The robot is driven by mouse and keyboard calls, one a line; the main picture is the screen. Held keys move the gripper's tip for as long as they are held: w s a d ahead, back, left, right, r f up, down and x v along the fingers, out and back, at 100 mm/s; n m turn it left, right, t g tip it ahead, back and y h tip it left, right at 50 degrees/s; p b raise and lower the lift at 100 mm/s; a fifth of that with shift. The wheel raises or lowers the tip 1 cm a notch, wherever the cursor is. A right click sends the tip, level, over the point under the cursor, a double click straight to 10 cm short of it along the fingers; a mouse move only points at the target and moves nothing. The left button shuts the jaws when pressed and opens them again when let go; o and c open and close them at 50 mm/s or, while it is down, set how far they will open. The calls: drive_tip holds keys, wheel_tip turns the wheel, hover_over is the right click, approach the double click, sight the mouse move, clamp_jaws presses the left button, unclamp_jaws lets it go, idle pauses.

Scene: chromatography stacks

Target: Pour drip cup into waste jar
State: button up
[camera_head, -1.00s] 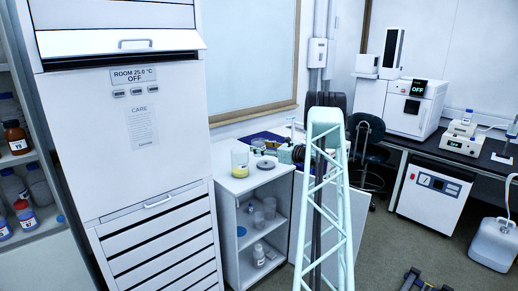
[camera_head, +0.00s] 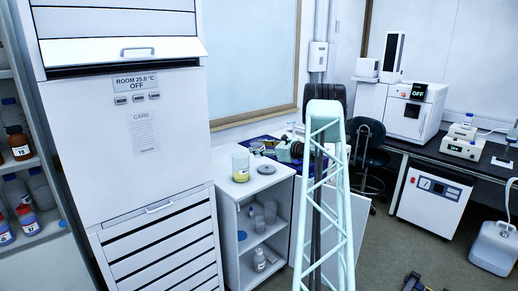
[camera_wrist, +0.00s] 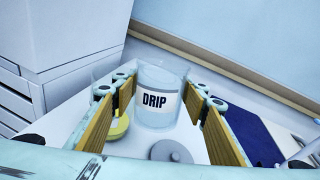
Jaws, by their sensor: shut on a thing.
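In the wrist view, a clear cup labelled DRIP (camera_wrist: 158,98) is between the wooden-faced fingers of my gripper (camera_wrist: 158,112), which is shut on it. The cup looks close to upright. Left of it, partly behind the left finger, stands a clear jar with yellow contents (camera_wrist: 116,128); its label is not readable. The jar also shows on the white cabinet top in the head view (camera_head: 240,168). A grey round lid (camera_wrist: 171,152) lies on the cabinet top near the jar. The head view does not show my gripper clearly.
The white cabinet (camera_head: 232,195) has open shelves holding several clear vessels. A tall drawer unit (camera_head: 150,190) stands close on the left. A dark blue mat (camera_wrist: 252,138) with equipment lies on the right.

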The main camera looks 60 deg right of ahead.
drive_tip(key=shift+w+a+r+n+g+p, duration=0.3)
drive_tip(key=shift+n+g+p, duration=0.1)
drive_tip(key=shift+g, duration=0.1)
drive_tip(key=shift+f, duration=0.1)
drive_tip(key=shift+b, duration=0.3)
idle(0.5)
drive_tip(key=shift+w+a+r+g, duration=0.2)
drive_tip(key=shift+r+g, duration=0.05)
drive_tip(key=shift+g, duration=0.05)
drive_tip(key=shift+r+n+h, duration=0.1)
drive_tip(key=shift+n+h, duration=0.2)
drive_tip(key=shift+n, duration=0.1)
drive_tip(key=shift+w+a+r+g, duration=0.1)
drive_tip(key=shift+r+g, duration=0.05)
drive_tip(key=shift+g, duration=0.15)
drive_tip(key=shift+n, duration=0.3)
idle(0.5)
